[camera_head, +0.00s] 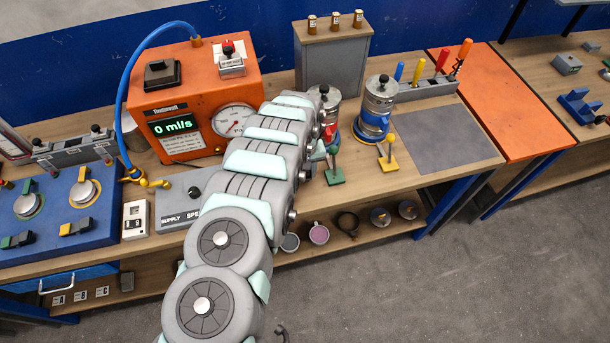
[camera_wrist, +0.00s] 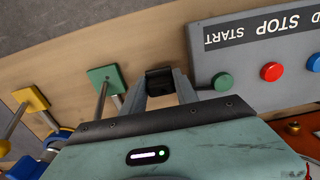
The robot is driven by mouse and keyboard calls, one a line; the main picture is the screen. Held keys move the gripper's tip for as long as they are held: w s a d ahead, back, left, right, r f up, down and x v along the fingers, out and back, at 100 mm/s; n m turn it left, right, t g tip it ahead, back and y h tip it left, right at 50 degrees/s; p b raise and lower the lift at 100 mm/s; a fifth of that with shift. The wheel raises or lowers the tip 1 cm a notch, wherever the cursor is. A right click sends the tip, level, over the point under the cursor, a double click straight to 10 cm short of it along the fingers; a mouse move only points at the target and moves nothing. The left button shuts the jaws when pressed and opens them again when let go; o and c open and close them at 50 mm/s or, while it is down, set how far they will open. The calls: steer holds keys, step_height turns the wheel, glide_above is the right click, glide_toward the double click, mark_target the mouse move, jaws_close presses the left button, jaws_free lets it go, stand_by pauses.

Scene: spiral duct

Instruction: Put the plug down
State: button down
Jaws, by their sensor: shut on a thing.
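In the wrist view my gripper (camera_wrist: 163,88) has its two grey fingers closed on a small black block, which I take to be the plug (camera_wrist: 160,78). The plug is over the wooden bench top, between a green square base (camera_wrist: 104,79) and the grey START/STOP box (camera_wrist: 245,45). I cannot tell whether the plug touches the wood. In the head view my own arm hides the gripper and the plug.
The bench (camera_head: 390,187) carries an orange gauge machine (camera_head: 190,95) reading "0 mils", two metal canisters, and green and yellow lever stands. A grey mat (camera_head: 447,137) at the right is bare. A lower shelf (camera_head: 330,245) holds small round parts.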

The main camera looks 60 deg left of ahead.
steer(key=shift+f, duration=1.2)
steer(key=shift+f, duration=0.1)
steer(key=c, duration=0.9)
jaws_free()
steer(key=shift+c, duration=0.2)
step_height(320, 180, up, 11)
steer(key=shift+w+f+b, duration=0.1)
steer(key=shift+b, duration=0.9)
steer(key=shift+r, duration=0.7)
